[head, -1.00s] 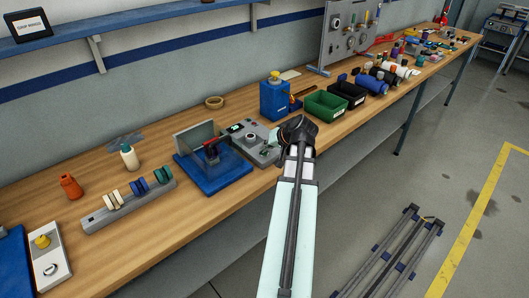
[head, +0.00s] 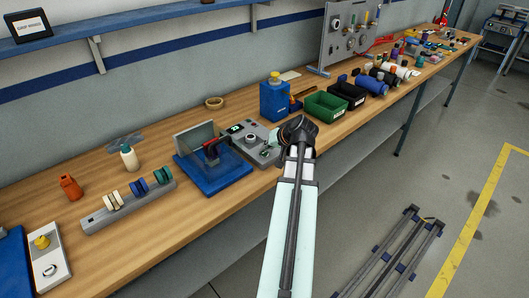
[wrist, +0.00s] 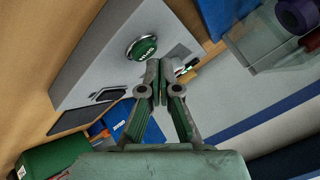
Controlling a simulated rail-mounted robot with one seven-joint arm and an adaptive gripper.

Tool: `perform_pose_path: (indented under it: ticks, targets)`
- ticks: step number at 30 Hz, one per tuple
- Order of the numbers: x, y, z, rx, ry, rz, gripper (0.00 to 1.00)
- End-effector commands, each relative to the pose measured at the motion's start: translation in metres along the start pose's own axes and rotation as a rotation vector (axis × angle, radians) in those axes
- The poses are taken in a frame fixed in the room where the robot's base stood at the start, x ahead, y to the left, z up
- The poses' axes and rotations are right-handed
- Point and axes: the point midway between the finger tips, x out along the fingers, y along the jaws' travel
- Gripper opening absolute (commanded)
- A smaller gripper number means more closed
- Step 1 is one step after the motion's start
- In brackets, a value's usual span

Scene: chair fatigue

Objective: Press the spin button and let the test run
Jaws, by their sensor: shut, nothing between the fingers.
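A grey control box (head: 262,153) stands on the bench, left of my arm, with a dial and a small green display on top. In the wrist view the grey box (wrist: 95,62) carries a round green button (wrist: 142,47) with lettering and a metal ring. My gripper (wrist: 157,66) is shut and empty. Its fingertips are close beside the button's edge; I cannot tell whether they touch it. In the head view my wrist hides most of the gripper and the button. A blue fixture (head: 222,178) with a clear guard stands left of the box.
A blue container (head: 274,102) with a yellow top stands behind the box. A green bin (head: 325,105) and a black bin (head: 347,93) are to the right. A grey rack (head: 130,206) with coloured discs and an orange bottle (head: 70,186) are at left.

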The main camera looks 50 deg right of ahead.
Motion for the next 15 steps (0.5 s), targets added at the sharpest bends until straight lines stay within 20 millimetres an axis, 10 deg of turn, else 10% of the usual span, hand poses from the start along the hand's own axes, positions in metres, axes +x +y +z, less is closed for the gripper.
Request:
perform_pose_path:
  ticks: [15]
  targets:
    - [-0.014, -0.01, -0.01, 0.0, 0.0, 0.0, 0.0]
